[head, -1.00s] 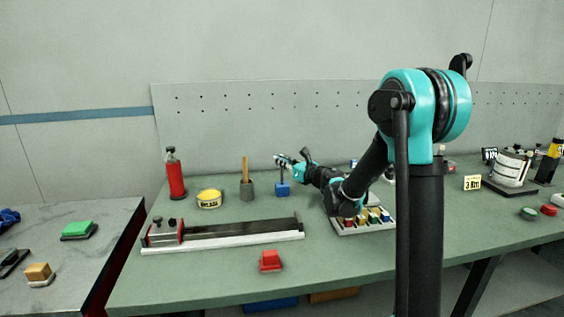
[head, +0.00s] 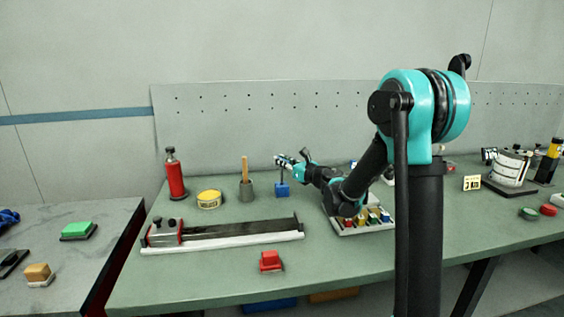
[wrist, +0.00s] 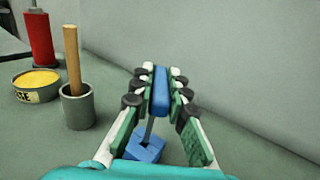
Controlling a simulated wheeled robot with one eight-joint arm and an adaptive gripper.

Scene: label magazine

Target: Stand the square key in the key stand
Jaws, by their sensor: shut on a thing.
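The square key has a blue handle (wrist: 159,92) and a thin grey shaft (wrist: 149,130). My gripper (wrist: 160,88) is shut on the blue handle, with one finger on each side. A blue block with a dark opening in its top, which looks like the key stand (wrist: 144,148), stands on the green table below. The shaft's lower end meets the opening; how deep it sits is not clear. In the head view my gripper (head: 281,160) is above the blue stand (head: 283,190), with the thin shaft between them, about upright. The handle is mostly hidden there.
A grey cup with a wooden stick (head: 246,190), a yellow tin (head: 209,199) and a red bottle (head: 175,175) stand to the left. A long rail fixture (head: 225,232) and a red block (head: 271,261) are in front. A tray of coloured blocks (head: 365,226) is right.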

